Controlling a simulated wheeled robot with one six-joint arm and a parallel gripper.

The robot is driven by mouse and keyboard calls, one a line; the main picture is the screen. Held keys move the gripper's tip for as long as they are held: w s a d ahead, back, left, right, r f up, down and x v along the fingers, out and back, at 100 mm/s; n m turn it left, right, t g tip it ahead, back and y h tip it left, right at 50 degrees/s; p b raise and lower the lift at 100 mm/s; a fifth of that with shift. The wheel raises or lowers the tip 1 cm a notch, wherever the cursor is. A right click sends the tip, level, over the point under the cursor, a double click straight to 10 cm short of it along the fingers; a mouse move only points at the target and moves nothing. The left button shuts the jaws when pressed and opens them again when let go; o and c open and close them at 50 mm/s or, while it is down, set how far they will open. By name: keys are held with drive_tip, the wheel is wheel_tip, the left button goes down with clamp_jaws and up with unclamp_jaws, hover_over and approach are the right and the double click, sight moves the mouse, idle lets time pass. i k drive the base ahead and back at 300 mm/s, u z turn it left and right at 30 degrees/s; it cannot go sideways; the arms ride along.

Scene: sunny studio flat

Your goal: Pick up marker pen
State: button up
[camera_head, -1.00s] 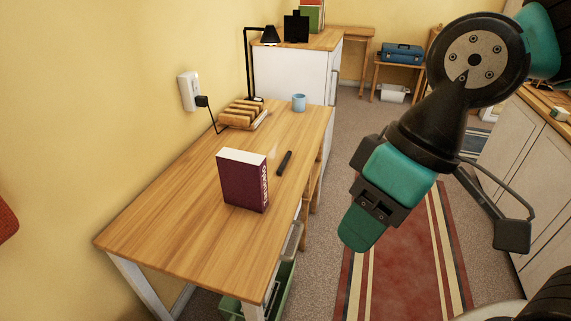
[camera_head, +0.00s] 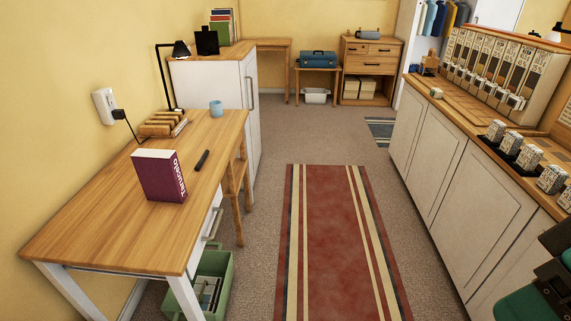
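The marker pen (camera_head: 202,160) is a thin black stick lying on the wooden desk (camera_head: 110,240), to the right of an upright maroon book (camera_head: 160,176). Nothing touches it. Part of my arm shows at the lower right edge of the view, far to the right of the desk. My gripper's fingertips are not visible.
A light blue mug (camera_head: 216,108), a wooden rack (camera_head: 165,125) and a black lamp (camera_head: 178,50) stand towards the desk's back. A wooden chair (camera_head: 239,190) stands at its right side. A green crate (camera_head: 212,275) is below. The red striped rug (camera_head: 335,240) is clear.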

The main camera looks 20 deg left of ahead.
sight(199, 165)
drive_tip(key=z, duration=0.05)
drive_tip(key=i, duration=1.9)
drive_tip(key=u, duration=1.55)
drive_tip(key=i, duration=0.95)
drive_tip(key=u, duration=1.15)
drive_tip(key=i, duration=0.2)
drive_tip(key=u, duration=0.25)
